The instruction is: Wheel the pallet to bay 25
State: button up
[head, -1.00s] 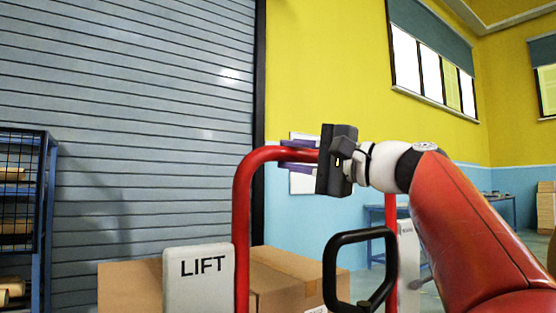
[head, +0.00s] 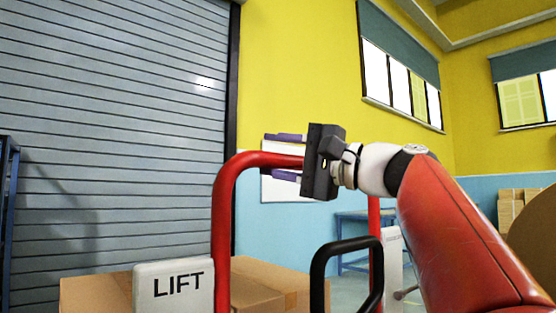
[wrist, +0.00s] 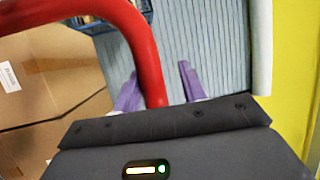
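The red bar handle (head: 226,210) of a pallet truck rises in front of me, beside a white panel (head: 175,287) marked LIFT. My gripper (head: 285,158) is at the top of the handle, with one purple finger above the bar and one below. In the wrist view the bar (wrist: 143,45) passes between the spread fingers (wrist: 158,85), close to the left one with a clear gap at the right one. Cardboard boxes (head: 265,278) sit behind the panel. The pallet's base and any bay number are out of view.
A grey roller door (head: 110,120) fills the left. A black loop handle (head: 348,250) stands near my arm. A blue table (head: 355,216) is by the far wall, with stacked cartons (head: 512,207) and a large brown roll (head: 537,240) at the right.

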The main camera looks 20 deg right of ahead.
jog(key=shift+o, duration=0.4)
jog(key=shift+f, duration=0.15)
jog(key=shift+s, duration=0.1)
jog(key=shift+s+d+f, duration=0.1)
jog(key=shift+s+d, duration=0.15)
jog(key=shift+d, duration=0.05)
jog(key=v, duration=0.7)
